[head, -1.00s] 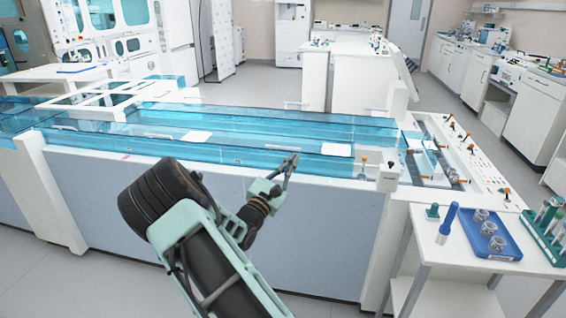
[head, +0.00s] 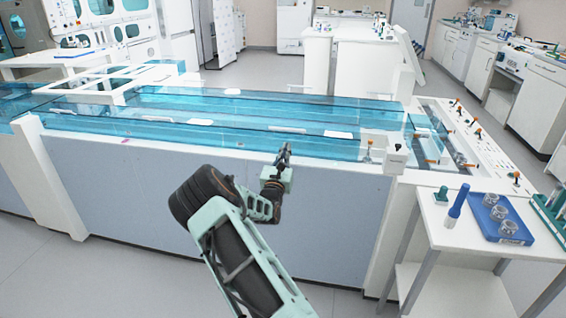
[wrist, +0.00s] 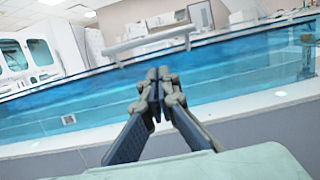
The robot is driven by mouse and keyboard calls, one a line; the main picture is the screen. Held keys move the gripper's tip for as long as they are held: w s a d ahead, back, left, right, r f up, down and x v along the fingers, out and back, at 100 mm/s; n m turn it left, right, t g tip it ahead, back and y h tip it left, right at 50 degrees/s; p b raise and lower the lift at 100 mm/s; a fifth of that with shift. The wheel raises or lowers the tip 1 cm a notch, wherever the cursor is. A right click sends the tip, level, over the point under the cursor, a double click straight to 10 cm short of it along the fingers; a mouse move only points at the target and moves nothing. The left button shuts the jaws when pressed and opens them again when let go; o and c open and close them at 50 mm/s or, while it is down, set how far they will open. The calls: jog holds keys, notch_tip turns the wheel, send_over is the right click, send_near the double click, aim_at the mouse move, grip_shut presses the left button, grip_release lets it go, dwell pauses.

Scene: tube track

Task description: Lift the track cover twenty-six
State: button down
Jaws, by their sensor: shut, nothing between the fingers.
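Clear blue covers (head: 245,142) lie along the long white-framed track. I cannot read a number that marks one as twenty-six. A pale bar handle (head: 287,129) runs along the near cover; a similar bar (wrist: 150,43) shows beyond my fingers in the wrist view. My gripper (head: 284,150) is at the near side of the track, in front of that handle, with its fingers pointing up and away. In the wrist view my gripper (wrist: 159,74) has its fingertips together and empty, apart from the bar. The blue cover (wrist: 215,75) fills the space behind them.
White labels (head: 338,134) lie on the covers. A white cart (head: 450,237) at right carries a blue tray (head: 500,237) and tubes. The floor in front of the track is clear at left.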

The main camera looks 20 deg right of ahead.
aim_at(287, 135)
jog(key=r, duration=0.1)
jog(key=w+r, duration=0.1)
jog(key=d+r, duration=0.1)
jog(key=shift+w+r, duration=0.15)
jog(key=shift+w, duration=0.15)
jog(key=shift+r, duration=0.15)
jog(key=shift+w+d+r+g+p, duration=0.15)
jog(key=shift+w+r+g+p, duration=0.25)
jog(key=shift+p, duration=0.55)
